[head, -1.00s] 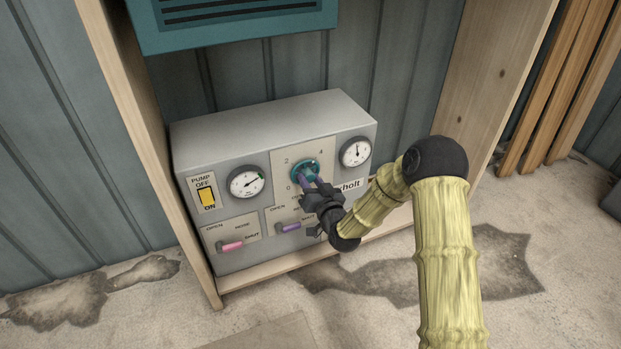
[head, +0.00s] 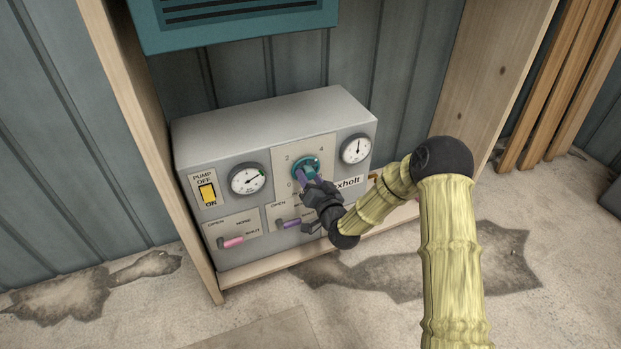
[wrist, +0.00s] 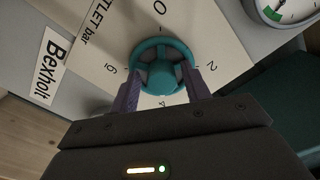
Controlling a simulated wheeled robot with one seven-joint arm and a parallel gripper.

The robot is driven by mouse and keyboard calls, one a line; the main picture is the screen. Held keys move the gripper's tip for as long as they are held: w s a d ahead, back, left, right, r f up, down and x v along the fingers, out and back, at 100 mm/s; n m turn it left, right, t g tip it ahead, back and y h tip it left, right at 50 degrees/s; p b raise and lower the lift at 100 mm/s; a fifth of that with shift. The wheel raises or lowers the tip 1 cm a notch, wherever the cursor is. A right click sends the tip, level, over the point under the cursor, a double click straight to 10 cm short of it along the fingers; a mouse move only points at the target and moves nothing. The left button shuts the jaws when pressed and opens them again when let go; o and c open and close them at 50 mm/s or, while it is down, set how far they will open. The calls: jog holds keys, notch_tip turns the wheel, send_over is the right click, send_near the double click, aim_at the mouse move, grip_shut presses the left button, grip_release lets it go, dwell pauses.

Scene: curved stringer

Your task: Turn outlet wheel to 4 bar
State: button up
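The outlet wheel (head: 305,168) is a small teal handwheel on the grey panel's front, on a pale plate marked 0, 2 and 4. In the wrist view the wheel (wrist: 162,75) shows nearly whole, with 0, 2, 4 and 6 around it. My gripper (head: 309,178) is at the wheel, its purple fingers one to each side. In the wrist view the gripper's fingertips (wrist: 160,70) overlap the left and right rim; whether they press on it I cannot tell. The left gauge (head: 247,179) and right gauge (head: 355,149) flank the plate; their readings are too small to read.
A yellow pump switch (head: 207,193) is at the panel's left. A pink lever (head: 232,242) and a purple lever (head: 290,223) sit low on the front, the purple one close under my gripper. Wooden uprights (head: 150,150) flank the panel. A teal box (head: 232,30) hangs above.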

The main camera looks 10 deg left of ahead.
jog(key=shift+o, duration=0.2)
jog(key=shift+r, duration=0.1)
jog(key=shift+s+d, duration=0.15)
jog(key=p+v, duration=0.4)
jog(key=v, duration=1.3)
jog(key=shift+p, duration=0.35)
